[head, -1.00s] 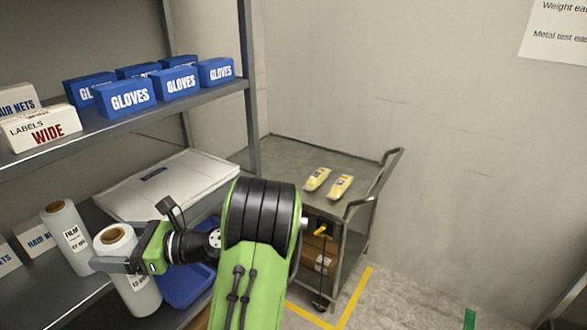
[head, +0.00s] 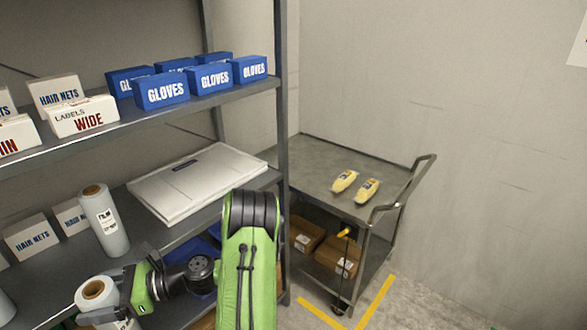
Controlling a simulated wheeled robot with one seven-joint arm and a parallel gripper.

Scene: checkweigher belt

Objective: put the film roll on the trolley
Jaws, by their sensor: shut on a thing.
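My gripper (head: 108,311) is shut on a white film roll (head: 97,290) at the lower left of the head view. The held roll is upright, and its lower part is cut off by the frame edge. A second film roll (head: 105,220) stands upright on the shelf behind it. The trolley (head: 320,168) stands at the right against the wall, a grey metal cart with a push handle. Two yellow-and-white packs (head: 367,190) lie on the right part of its top; the left and back of the top are bare.
A shelf rack stands at the left, its upright post (head: 281,120) between my arm and the trolley. Blue glove boxes (head: 162,90) and label boxes (head: 84,116) fill the upper shelf. A flat white carton (head: 205,180) lies on the lower shelf. Brown boxes (head: 337,256) sit on the trolley's lower deck.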

